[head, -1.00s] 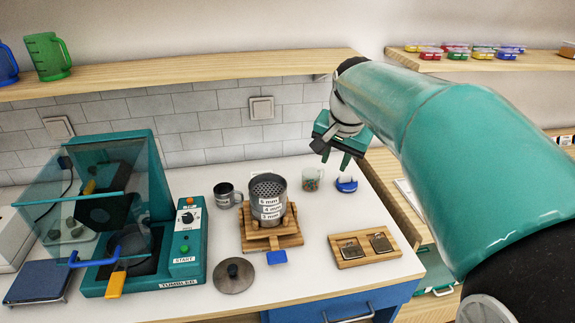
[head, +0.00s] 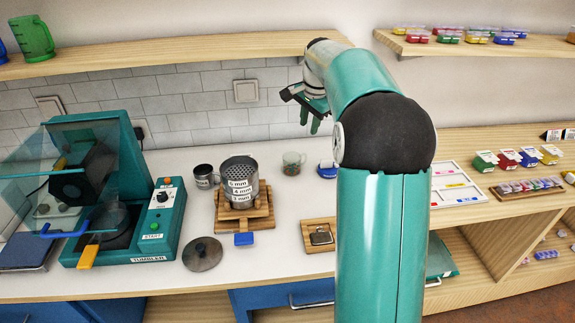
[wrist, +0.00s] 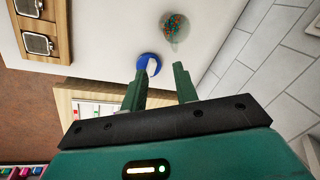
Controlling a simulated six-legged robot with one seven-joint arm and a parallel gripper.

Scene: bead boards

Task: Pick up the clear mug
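The clear mug (head: 292,163) stands upright on the white counter, right of the perforated metal sieve pot. It holds small coloured beads, seen in the wrist view from above (wrist: 174,32). My gripper (head: 315,124) is above the counter, higher than the mug and a little to its right. In the wrist view my gripper's two green fingers (wrist: 160,85) are apart with nothing between them. The mug lies beyond the fingertips there, not touched.
A blue item with a white top (head: 326,169) sits close right of the mug. The sieve pot (head: 239,178) stands on a wooden stand to the left, with a metal cup (head: 204,176) beside it. A wooden tray (head: 308,236) is in front. The shelf (head: 200,52) overhangs behind.

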